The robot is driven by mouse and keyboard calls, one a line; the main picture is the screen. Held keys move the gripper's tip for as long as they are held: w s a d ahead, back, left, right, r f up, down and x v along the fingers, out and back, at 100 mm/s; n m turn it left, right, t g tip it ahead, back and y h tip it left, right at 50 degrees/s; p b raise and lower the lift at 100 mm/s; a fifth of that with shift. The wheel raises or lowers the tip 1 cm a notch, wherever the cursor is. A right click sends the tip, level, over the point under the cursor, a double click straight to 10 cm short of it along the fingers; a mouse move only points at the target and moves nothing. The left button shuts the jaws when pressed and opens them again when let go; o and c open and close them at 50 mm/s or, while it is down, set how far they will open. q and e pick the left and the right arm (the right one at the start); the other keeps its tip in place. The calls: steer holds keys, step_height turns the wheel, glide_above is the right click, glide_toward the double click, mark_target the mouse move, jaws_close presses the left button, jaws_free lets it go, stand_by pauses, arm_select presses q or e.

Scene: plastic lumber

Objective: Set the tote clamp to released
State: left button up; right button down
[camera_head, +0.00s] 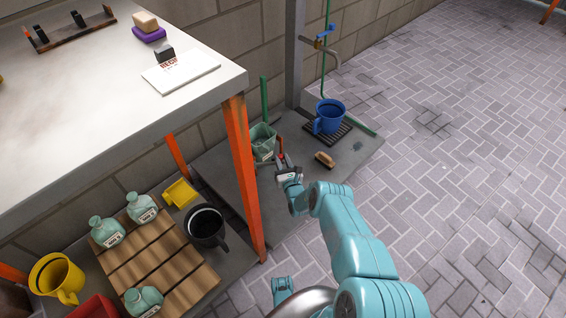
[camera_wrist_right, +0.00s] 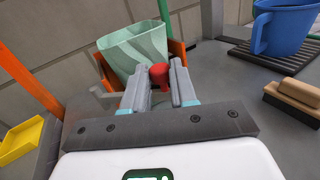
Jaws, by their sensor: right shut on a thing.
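A pale green tote (camera_head: 262,137) stands on the low grey platform against the wall; in the wrist view it (camera_wrist_right: 137,48) sits tilted in an orange holder (camera_wrist_right: 177,53). A red clamp handle (camera_head: 281,156) is beside the tote. In the wrist view the red knob of this handle (camera_wrist_right: 160,74) is between the fingertips of my right gripper (camera_wrist_right: 158,82). The right gripper (camera_head: 286,165) is shut on that knob, in front of the tote. The fingers hide part of the clamp.
A blue jug (camera_head: 328,117) stands on a black grate, and a wooden brush (camera_head: 325,159) lies on the platform to the right. An orange table leg (camera_head: 244,175) rises close to the left. A yellow scoop (camera_head: 180,193) and dark mug (camera_head: 206,228) are under the table.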

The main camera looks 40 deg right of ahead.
arm_select(q)
steer(key=shift+s+a, duration=0.1)
steer(key=shift+a, duration=0.05)
arm_select(e)
steer(key=shift+a, duration=0.2)
steer(key=shift+w, duration=0.1)
steer(key=c, duration=0.9)
jaws_free()
steer(key=shift+d, duration=0.1)
arm_select(q)
step_height(320, 180, up, 6)
steer(key=s+d+p, duration=0.1)
steer(key=p, duration=0.6)
steer(key=shift+s+d+r+m+g, duration=0.15)
steer(key=shift+d+r+m+g, duration=0.1)
steer(key=shift+m+g, duration=0.05)
arm_select(e)
steer(key=v, duration=1.6)
steer(key=shift+s, duration=0.25)
